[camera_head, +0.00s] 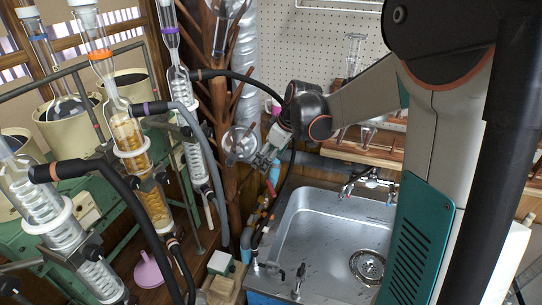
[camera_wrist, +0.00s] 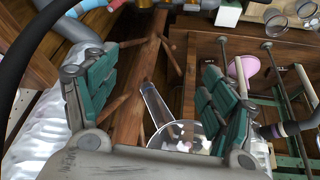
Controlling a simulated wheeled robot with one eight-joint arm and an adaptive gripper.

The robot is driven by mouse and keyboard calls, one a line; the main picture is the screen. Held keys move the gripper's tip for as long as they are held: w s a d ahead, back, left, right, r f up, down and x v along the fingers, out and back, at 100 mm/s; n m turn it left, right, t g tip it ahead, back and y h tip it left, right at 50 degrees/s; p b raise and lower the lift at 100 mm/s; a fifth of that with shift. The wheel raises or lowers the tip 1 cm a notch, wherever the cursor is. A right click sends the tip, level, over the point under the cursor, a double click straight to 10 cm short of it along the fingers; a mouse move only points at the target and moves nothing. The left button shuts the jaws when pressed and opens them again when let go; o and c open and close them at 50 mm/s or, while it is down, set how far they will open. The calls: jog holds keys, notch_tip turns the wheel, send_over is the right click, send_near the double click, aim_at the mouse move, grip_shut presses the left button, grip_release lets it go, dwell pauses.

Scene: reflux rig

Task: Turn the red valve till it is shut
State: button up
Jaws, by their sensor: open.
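My gripper (camera_head: 262,158) is at the left of the sink, beside a round glass flask (camera_head: 240,144). In the wrist view its two teal fingers (camera_wrist: 160,68) are spread wide with nothing gripped. The flask (camera_wrist: 178,134) shows low between them, and I cannot tell its distance from the fingers. A small red part (camera_head: 270,188) sits just below the gripper on the pipework, next to a blue part. A red piece (camera_wrist: 115,4) also shows at the wrist view's top edge, beyond the fingers. I cannot tell whether it is the valve's handle or how far it is turned.
A steel sink (camera_head: 292,225) with a tap (camera_head: 370,184) lies right of the gripper. Glass columns (camera_head: 128,140) with black and grey hoses stand at the left. A wooden drying rack (camera_wrist: 135,95) rises close behind the fingers. A black hose (camera_head: 250,82) arches near my wrist.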

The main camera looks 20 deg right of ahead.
jog(key=shift+m, duration=0.4)
jog(key=s+a+r, duration=0.2)
jog(key=s+r, duration=0.1)
